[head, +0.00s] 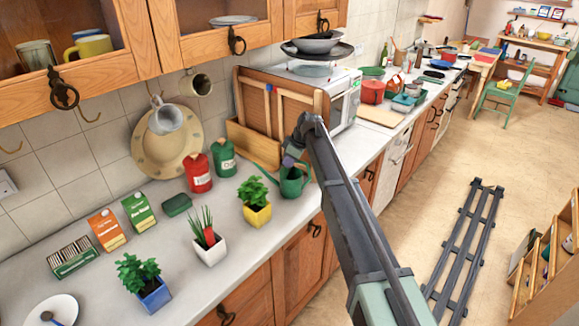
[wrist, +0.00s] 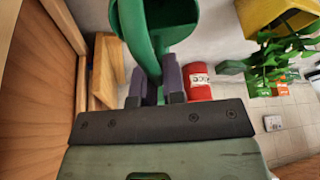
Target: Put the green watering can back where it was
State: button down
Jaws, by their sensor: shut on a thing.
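The green watering can (head: 294,182) is at the front of the counter, just right of the plant in the yellow pot, with its spout pointing left. It appears upright; I cannot tell whether its base touches the counter. My gripper (head: 291,160) is above and behind it, partly hidden by my arm. In the wrist view, the fingers of my gripper (wrist: 157,88) are shut on the green handle of the watering can (wrist: 170,18). The can's body shows only in part there, cut off by the top edge.
Left of the can are a yellow-potted plant (head: 258,215), a green canister (head: 224,158) and a red canister (head: 198,172). Behind it, a wooden frame and box (head: 250,142) stand beside the microwave (head: 345,100). Some bare counter (head: 352,147) lies to the right.

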jog(key=shift+f, duration=0.2)
jog(key=c, duration=1.2)
grip_release()
jog(key=shift+r, duration=0.1)
jog(key=shift+r, duration=0.1)
jog(key=p+v, duration=1.1)
jog(key=v, duration=0.1)
jog(key=s+d+m+h, duration=0.1)
jog(key=s+d+m, duration=0.4)
jog(key=s, duration=0.8)
jog(key=s+d+f+m+h, duration=0.1)
jog(key=s+d+m+h, duration=0.1)
jog(key=s+d+m, duration=0.3)
jog(key=s+d+m+g+h, duration=0.1)
jog(key=s+d+m, duration=0.4)
jog(key=s+d, duration=0.6)
jog(key=shift+s+d+f+m, duration=0.1)
jog(key=shift+s+m, duration=0.05)
jog(key=shift+s, duration=2.7)
jog(key=shift+s+f+m, duration=0.1)
jog(key=shift+s+m, duration=0.05)
jog(key=shift+s, duration=2.7)
